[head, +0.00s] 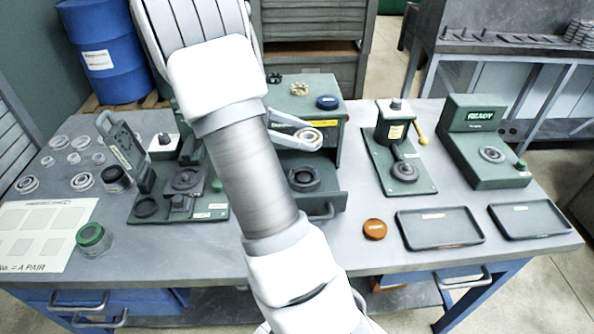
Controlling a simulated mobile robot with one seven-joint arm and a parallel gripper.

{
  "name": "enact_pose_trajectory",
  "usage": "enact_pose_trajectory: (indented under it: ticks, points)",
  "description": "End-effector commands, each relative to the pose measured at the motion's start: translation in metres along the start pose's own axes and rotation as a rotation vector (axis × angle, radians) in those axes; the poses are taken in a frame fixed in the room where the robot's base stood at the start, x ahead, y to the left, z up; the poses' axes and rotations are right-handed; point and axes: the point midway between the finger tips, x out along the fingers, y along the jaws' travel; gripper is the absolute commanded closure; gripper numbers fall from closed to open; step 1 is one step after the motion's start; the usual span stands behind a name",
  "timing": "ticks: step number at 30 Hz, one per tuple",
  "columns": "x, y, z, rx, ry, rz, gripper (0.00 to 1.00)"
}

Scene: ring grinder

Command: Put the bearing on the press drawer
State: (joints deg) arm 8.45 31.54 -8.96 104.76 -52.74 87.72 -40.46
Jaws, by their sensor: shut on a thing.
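The bearing (309,134) is a small metal ring, tilted, at the end of a pale finger of my gripper (305,140). My gripper is shut on it and holds it in front of the green press (330,111), above the drawer. Most of the gripper is hidden behind my own arm. The press drawer (327,202) is pulled out towards the front. It has a dark round seat (303,179) and a handle on its front. The bearing is apart from the seat. My arm hides the left part of the drawer.
Several loose rings (83,181) lie at the left. A green fixture (145,208) stands left of the drawer. An orange-brown disc (375,229), two dark trays (438,239) (532,221), a lever fixture (399,150) and a READY station (487,140) stand to the right.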

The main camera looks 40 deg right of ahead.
Motion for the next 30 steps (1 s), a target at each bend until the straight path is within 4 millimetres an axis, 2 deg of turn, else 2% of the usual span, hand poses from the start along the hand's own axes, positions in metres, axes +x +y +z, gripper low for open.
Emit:
enact_pose_trajectory:
  ticks: [1, 3, 6, 8, 11, 21, 24, 30]
  points:
    - [-0.003, 0.009, 0.013, -0.012, 0.001, 0.041, 0.96]
    - [-0.007, 0.019, 0.025, -0.031, 0.001, 0.083, 0.96]
    - [-0.009, 0.027, 0.032, -0.048, 0.000, 0.116, 0.96]
    - [-0.008, 0.029, 0.029, -0.054, -0.002, 0.124, 0.96]
    - [-0.002, 0.030, 0.013, -0.060, -0.003, 0.128, 0.96]
    - [0.032, 0.029, -0.068, -0.057, -0.003, 0.125, 0.96]
    - [0.038, 0.029, -0.082, -0.055, -0.001, 0.126, 0.96]
    - [0.042, 0.030, -0.093, -0.053, -0.002, 0.126, 0.96]
